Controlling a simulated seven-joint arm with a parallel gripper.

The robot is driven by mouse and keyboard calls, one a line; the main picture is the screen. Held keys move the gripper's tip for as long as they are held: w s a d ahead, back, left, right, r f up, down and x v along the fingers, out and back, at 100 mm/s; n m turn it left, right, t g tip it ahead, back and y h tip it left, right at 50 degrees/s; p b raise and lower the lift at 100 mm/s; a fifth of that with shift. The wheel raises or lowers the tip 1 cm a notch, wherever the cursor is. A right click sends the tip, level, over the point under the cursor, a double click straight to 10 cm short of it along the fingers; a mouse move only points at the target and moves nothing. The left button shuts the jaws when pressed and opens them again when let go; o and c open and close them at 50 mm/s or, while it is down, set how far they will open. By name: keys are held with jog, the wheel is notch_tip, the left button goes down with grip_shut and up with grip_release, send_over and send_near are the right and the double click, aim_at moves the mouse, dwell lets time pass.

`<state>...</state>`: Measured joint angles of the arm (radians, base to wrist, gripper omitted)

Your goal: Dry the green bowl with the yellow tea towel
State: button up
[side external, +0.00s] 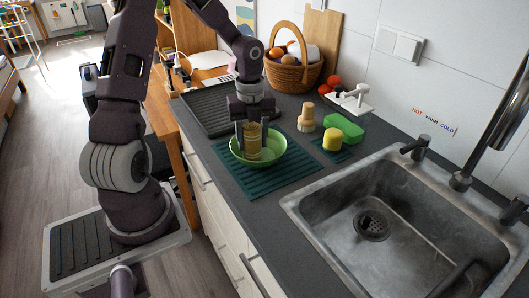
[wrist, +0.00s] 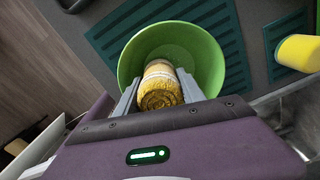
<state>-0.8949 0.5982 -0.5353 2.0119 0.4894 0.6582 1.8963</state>
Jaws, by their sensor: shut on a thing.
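The green bowl (side external: 281,147) sits upright on a dark green ribbed mat (side external: 285,173) on the counter. My gripper (side external: 252,150) points down into the bowl and is shut on the rolled yellow tea towel (side external: 253,139). The towel is inside the bowl; whether it touches the bowl's floor I cannot tell. In the wrist view the towel roll (wrist: 160,88) is between the two grey fingers, with the bowl (wrist: 208,60) around it. The near part of the bowl is hidden there by my gripper.
A sink (side external: 340,205) with taps is at the right. A yellow sponge-like cylinder (side external: 332,140), green block (side external: 344,127) and wooden brush (side external: 306,117) stand right of the bowl.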

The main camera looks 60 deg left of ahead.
jog(key=shift+w, duration=0.1)
jog(key=shift+w+d, duration=0.35)
jog(key=shift+w, duration=0.35)
jog(key=shift+w+d, duration=0.35)
jog(key=shift+w, duration=0.35)
jog(key=shift+s+a, duration=0.35)
jog(key=shift+s, duration=0.4)
jog(key=shift+s+a, duration=0.35)
jog(key=shift+s, duration=0.4)
jog(key=shift+w, duration=0.1)
jog(key=shift+w+d, duration=0.35)
jog(key=shift+w, duration=0.35)
jog(key=shift+w+d, duration=0.35)
jog(key=shift+w, duration=0.35)
jog(key=shift+s+a, duration=0.35)
jog(key=shift+s, duration=0.4)
jog(key=shift+s+a, duration=0.35)
jog(key=shift+s, duration=0.4)
